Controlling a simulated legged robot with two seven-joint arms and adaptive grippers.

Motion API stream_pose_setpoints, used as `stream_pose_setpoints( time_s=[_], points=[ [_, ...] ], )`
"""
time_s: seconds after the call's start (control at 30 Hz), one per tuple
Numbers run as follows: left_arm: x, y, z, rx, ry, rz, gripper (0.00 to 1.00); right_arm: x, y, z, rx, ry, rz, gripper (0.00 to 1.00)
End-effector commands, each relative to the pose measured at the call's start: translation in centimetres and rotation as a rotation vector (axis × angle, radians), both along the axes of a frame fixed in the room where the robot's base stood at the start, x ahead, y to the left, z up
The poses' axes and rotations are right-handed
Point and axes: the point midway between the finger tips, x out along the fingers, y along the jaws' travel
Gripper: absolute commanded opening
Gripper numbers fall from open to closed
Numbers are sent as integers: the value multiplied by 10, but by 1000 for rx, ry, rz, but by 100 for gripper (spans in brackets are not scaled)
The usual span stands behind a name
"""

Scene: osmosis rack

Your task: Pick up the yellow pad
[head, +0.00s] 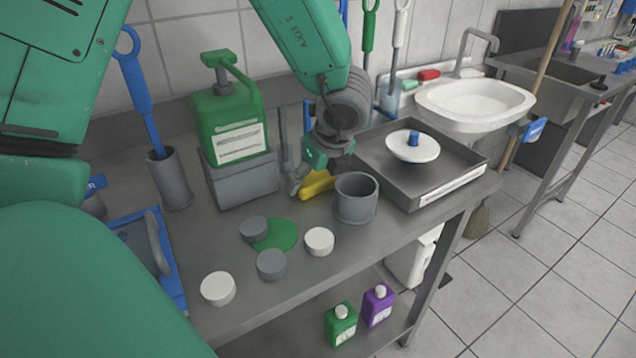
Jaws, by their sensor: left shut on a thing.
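The yellow pad (317,184) lies low over the grey bench top, just left of a grey cup. My left gripper (303,181) reaches down from above and is shut on the pad. The fingers and wrist hide part of the pad, so I cannot tell whether it still touches the bench. My right gripper does not show in the head view.
The grey cup (356,199) stands close on the right, before a metal tray (450,176) with a white disc (413,147). A green pump bottle (229,117) stands behind left. Several round pads and a green spill (277,234) lie in front.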

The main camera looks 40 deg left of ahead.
Motion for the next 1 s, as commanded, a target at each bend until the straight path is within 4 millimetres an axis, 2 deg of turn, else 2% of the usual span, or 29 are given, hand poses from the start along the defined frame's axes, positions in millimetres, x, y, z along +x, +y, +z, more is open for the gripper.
stream_pose_setpoints(
  time_s=[0.07,0.17,0.37,0.57,0.8,1.0],
  points=[
    [-3,0,-3,3,9,3,55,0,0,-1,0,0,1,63],
    [-3,-2,-2,5,11,3,54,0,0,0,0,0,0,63],
    [-2,-2,13,4,7,3,54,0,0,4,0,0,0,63],
    [-2,-2,52,2,1,3,54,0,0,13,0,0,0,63],
    [-1,-3,117,2,-1,3,54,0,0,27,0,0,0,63],
    [-2,-3,158,3,3,2,54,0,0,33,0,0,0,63]
  ],
)
